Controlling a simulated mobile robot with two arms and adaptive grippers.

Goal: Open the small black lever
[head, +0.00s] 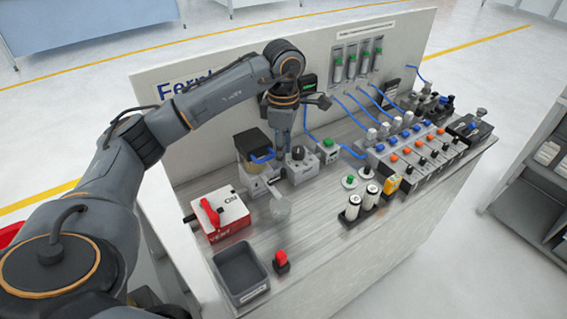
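My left arm, dark grey with orange rings, reaches in from the left over the bench. Its gripper (283,150) points down between a white box with a black knob (298,152) and a dark-topped container with yellowish contents (254,149). The fingers are small and partly merge with the things behind, so their opening is unclear. A short dark lever-like part (276,186) sticks out from a small white block (253,186), below the gripper in the picture. I cannot tell whether this is the small black lever. My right gripper is out of view.
A red-and-white box with a red handle (211,211), a grey bin (240,270), a red-topped switch (281,261) and a clear beaker (280,209) stand in front.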

